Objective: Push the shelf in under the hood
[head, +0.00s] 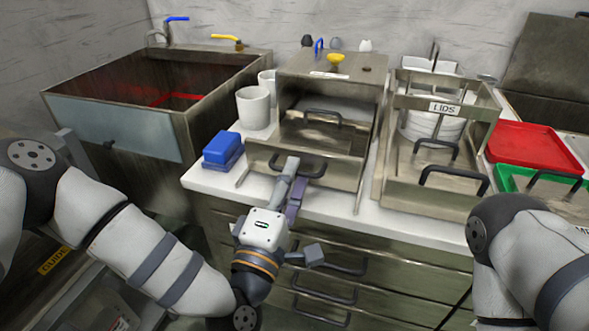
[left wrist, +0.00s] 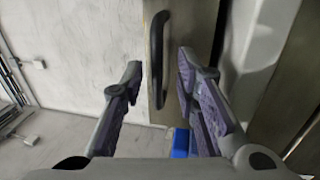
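The metal hood (head: 330,88) stands in the middle of the white counter. Its shelf (head: 345,176) sticks out at the front, with a dark bar handle (head: 314,168) on its front panel. My left gripper (head: 295,184) is at this handle. In the left wrist view the handle (left wrist: 157,65) lies between the open fingers of my left gripper (left wrist: 160,95), with gaps on both sides. The fingers hide part of the handle in the head view. My right arm shows at the lower right, but its gripper is out of view.
A blue block (head: 222,147) and white cups (head: 253,107) stand left of the shelf, near a deep metal sink (head: 120,128). A metal rack marked LIDS (head: 442,107) holds plates on the right, beside a red tray (head: 538,145). Drawers with handles lie below.

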